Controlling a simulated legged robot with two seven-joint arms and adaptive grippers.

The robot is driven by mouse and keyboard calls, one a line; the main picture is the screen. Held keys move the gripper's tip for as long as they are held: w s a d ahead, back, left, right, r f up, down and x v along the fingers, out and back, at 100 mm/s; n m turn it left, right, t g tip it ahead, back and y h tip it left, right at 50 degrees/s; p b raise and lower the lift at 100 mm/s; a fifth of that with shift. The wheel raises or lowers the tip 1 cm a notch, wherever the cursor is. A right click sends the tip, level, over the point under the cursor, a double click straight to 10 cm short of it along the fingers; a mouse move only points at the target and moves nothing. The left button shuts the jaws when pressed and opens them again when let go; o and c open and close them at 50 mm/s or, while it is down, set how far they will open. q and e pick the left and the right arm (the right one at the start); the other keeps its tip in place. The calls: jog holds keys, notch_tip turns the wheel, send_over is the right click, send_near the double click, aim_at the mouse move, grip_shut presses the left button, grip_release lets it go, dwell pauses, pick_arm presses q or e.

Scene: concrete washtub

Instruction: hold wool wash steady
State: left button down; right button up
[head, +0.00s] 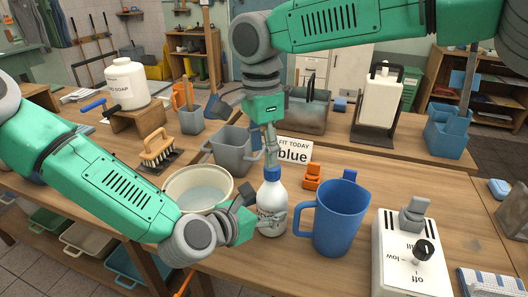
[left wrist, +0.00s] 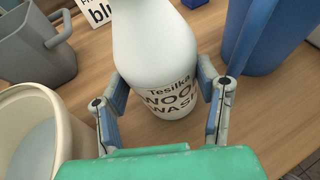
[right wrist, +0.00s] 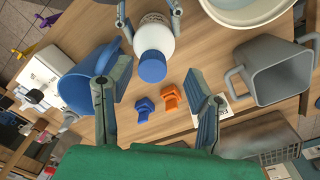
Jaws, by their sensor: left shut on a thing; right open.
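The wool wash (head: 271,212) is a white bottle with a blue cap, standing upright on the wooden bench. Its label reads "Tesilka Wool Wash" in the left wrist view (left wrist: 165,75). My left gripper (head: 258,212) is low at the bottle's side, its fingers (left wrist: 165,105) on both sides of the lower body, shut on it. My right gripper (head: 270,150) points down above the bottle. In the right wrist view its fingers (right wrist: 160,95) are wide apart, with the blue cap (right wrist: 152,66) showing beyond them and nothing between them.
A blue jug (head: 341,220) stands close right of the bottle, and a cream basin (head: 170,186) close left. A grey tub (head: 228,150), a "blue" sign (head: 300,150) and orange (head: 313,176) and blue clips (head: 350,175) are behind. A white control box (head: 385,262) is at front right.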

pick_arm(q)
jog(key=shift+d, duration=0.1)
pick_arm(e)
jog(key=shift+s+d+r+m, duration=0.15)
jog(key=shift+s+d+m, duration=0.1)
jog(key=shift+m, duration=0.25)
jog(key=shift+d+r+m, duration=0.1)
jog(key=shift+r+m, duration=0.2)
jog(key=shift+m, duration=0.1)
jog(key=shift+w+d+r+m, duration=0.2)
jog(key=shift+w+r+m, duration=0.05)
jog(key=shift+r+m, duration=0.35)
jog(key=shift+w+d+r+m, duration=0.2)
jog(key=shift+w+r+m, duration=0.05)
jog(key=shift+r+m, duration=0.35)
notch_tip(320, 180, down, 8)
jog(key=shift+s+d+r, duration=0.1)
jog(key=shift+s, duration=0.05)
grip_shut()
